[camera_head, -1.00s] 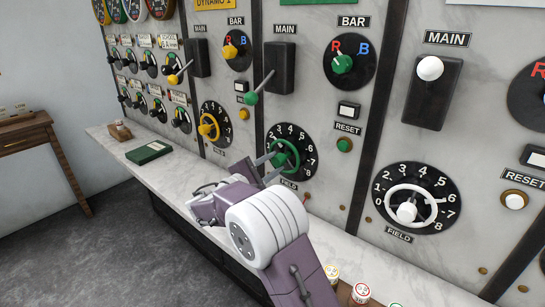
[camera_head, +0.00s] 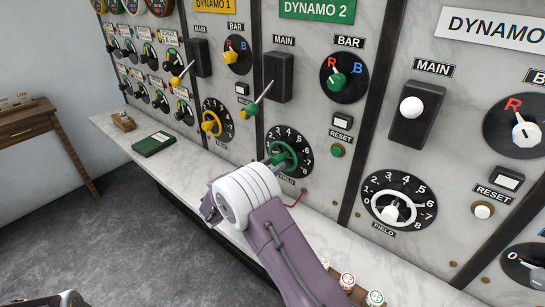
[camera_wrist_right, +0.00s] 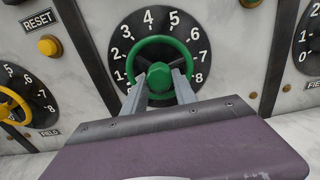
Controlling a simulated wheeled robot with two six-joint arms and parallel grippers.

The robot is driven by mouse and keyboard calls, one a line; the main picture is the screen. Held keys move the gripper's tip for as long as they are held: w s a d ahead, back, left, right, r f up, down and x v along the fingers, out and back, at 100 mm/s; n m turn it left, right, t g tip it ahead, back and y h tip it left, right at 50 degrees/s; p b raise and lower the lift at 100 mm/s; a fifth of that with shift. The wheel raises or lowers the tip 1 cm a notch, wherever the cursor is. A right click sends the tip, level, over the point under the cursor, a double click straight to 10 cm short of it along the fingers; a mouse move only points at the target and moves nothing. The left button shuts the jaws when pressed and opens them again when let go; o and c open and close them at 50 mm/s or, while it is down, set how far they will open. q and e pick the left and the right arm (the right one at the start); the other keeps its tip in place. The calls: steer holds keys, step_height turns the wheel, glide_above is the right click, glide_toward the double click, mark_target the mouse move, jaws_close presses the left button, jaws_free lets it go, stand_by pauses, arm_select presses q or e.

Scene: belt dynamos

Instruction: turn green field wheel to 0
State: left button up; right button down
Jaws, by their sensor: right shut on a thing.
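The green field wheel (camera_head: 292,153) sits on a black dial numbered up to 8 on the Dynamo 2 panel. It also shows in the right wrist view, where its green hub (camera_wrist_right: 160,82) faces me. My right gripper (camera_head: 277,161) is at the wheel, its two grey fingers shut on either side of the hub in the wrist view (camera_wrist_right: 160,88). The lower part of the dial, including the 0, is hidden by the gripper. I cannot make out which number the wheel points to.
A yellow field wheel (camera_head: 209,124) is to the left and a white field wheel (camera_head: 390,212) to the right. A green-tipped main lever (camera_head: 253,109) juts out above left of the green wheel. A marble ledge (camera_head: 330,236) runs below, with small labelled round pieces (camera_head: 347,280) on it.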

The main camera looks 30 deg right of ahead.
steer(key=shift+n+p, duration=1.4)
steer(key=shift+n, duration=0.2)
steer(key=shift+f, duration=0.1)
steer(key=shift+s, duration=0.1)
steer(key=c, duration=1)
jaws_free()
steer(key=b+v, duration=0.1)
steer(key=v, duration=0.8)
